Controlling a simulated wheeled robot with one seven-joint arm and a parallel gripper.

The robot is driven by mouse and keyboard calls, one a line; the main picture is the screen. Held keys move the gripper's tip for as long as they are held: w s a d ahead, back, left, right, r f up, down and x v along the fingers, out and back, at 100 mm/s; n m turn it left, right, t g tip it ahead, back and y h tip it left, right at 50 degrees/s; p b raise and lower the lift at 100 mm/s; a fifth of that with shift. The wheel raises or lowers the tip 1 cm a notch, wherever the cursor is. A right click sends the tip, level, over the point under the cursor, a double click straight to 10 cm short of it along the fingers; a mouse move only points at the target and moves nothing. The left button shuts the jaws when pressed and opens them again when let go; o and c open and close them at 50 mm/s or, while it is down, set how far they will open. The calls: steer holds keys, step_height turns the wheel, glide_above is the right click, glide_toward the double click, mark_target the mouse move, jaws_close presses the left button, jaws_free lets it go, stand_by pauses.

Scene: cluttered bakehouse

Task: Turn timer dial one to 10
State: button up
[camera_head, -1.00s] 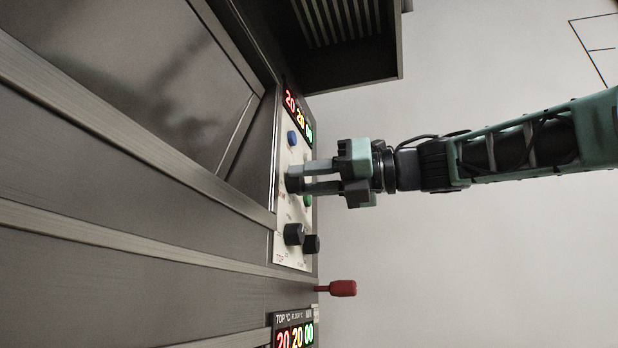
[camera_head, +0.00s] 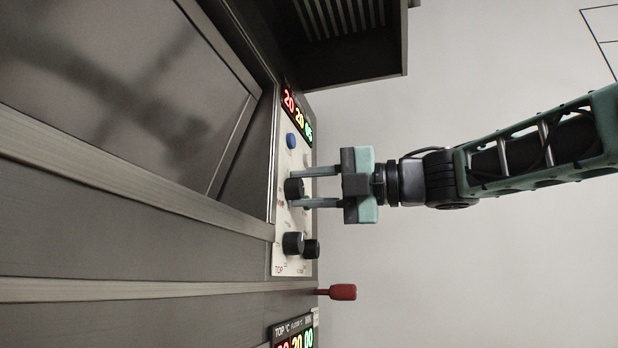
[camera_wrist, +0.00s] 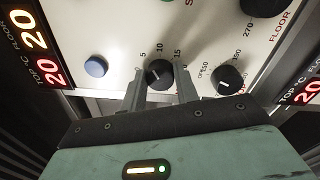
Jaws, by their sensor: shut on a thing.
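Timer dial one is a black round knob (camera_head: 293,188) on the white control panel, and it also shows in the wrist view (camera_wrist: 158,72). Its printed scale, with 5, 10 and 15, curves around its far side in the wrist view. A short white mark shows on the knob; its exact reading is hard to tell. My gripper (camera_head: 297,187) reaches in from the right, its two fingers shut on the knob, one on each side. The panel's upper display (camera_head: 297,112) reads 20, 20 and a green 05.
A blue button (camera_head: 291,140) sits above the dial. Two black temperature knobs (camera_head: 292,243) (camera_head: 312,249) sit below it. A red handle (camera_head: 342,292) sticks out lower down, above a second display (camera_head: 296,340). A dark hood (camera_head: 355,62) juts out above.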

steer(key=m+p, duration=0.2)
steer(key=m, duration=0.3)
steer(key=shift+p, duration=0.35)
steer(key=shift+f, duration=0.1)
stand_by(0.3)
steer(key=o, duration=1)
steer(key=shift+c, duration=0.2)
steer(key=b+v, duration=0.7)
steer(key=v, duration=1)
steer(key=shift+s+d, duration=0.2)
